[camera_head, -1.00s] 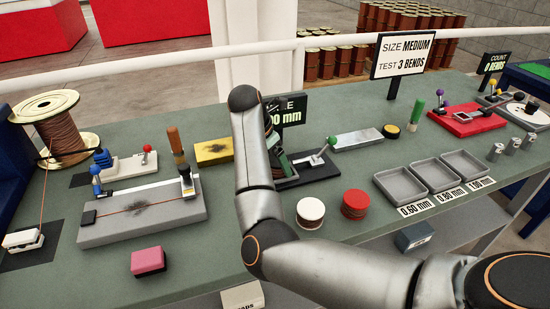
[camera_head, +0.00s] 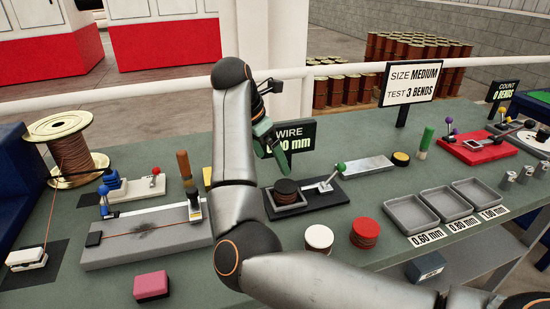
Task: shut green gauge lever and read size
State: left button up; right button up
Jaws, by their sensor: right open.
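The gauge is a black base (camera_head: 330,194) with a small grey tray on its left, in which a dark round piece (camera_head: 287,188) sits. Its metal lever ends in a green knob (camera_head: 338,168) and slants up to the right. My right gripper (camera_head: 272,150) is open and empty, above and left of the lever, pointing down, not touching the knob. My left gripper is out of view.
Several grey trays (camera_head: 444,208) with size labels lie to the right. A sign (camera_head: 412,82) reads "SIZE MEDIUM, TEST 3 BENDS". A grey bar (camera_head: 362,166) lies behind the lever.

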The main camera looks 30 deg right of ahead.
aim_at(341, 167)
jog(key=z, duration=1.45)
jog(key=k, duration=0.5)
